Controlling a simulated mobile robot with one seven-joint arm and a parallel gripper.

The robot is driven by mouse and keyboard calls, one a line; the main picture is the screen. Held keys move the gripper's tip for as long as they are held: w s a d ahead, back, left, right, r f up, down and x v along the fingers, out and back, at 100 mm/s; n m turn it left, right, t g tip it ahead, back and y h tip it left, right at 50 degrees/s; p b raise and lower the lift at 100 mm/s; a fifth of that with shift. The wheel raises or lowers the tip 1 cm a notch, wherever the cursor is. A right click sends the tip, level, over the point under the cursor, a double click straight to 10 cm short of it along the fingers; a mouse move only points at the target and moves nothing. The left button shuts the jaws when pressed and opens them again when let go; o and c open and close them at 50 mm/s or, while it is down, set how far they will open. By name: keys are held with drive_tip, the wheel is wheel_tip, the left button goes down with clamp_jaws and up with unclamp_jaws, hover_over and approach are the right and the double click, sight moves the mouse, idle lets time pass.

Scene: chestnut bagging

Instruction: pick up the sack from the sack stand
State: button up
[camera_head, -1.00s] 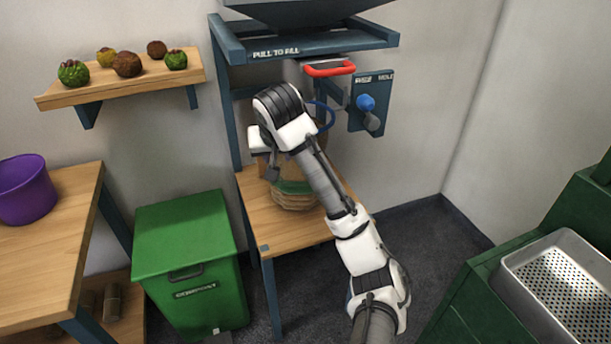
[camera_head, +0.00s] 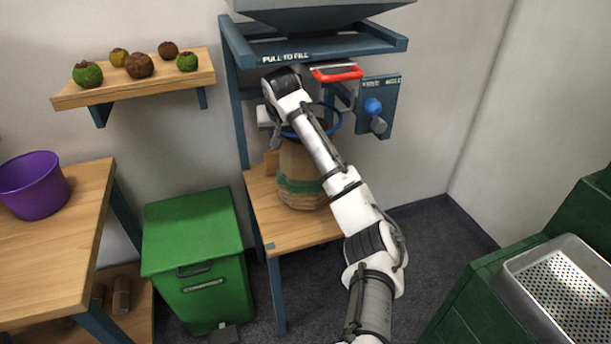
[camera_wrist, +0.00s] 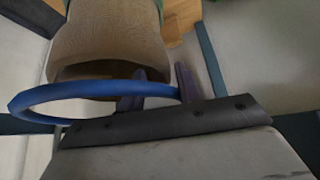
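The sack (camera_head: 301,175) is brown burlap with a green band. It stands upright on the wooden shelf of the sack stand (camera_head: 262,215), under the hopper. A blue ring (camera_head: 337,124) sits at its mouth. My forearm hides part of the sack and ring. In the wrist view, the sack (camera_wrist: 110,38) shows its dark open mouth beside the blue ring (camera_wrist: 40,94). My gripper (camera_wrist: 159,78) is at the sack's rim, its two dark fingers apart. One finger overlaps the sack's mouth and the other is just beyond its edge; contact is unclear.
A red handle (camera_head: 337,73) and a panel with a blue knob (camera_head: 373,106) are close above and right of the arm. A green compost bin (camera_head: 198,255) stands left of the stand. A table with a purple bucket (camera_head: 34,186) is far left; a perforated tray (camera_head: 565,285) is right.

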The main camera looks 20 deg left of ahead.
sight(282, 150)
drive_tip(key=shift+x, duration=1.9)
drive_tip(key=shift+s, duration=0.1)
clamp_jaws()
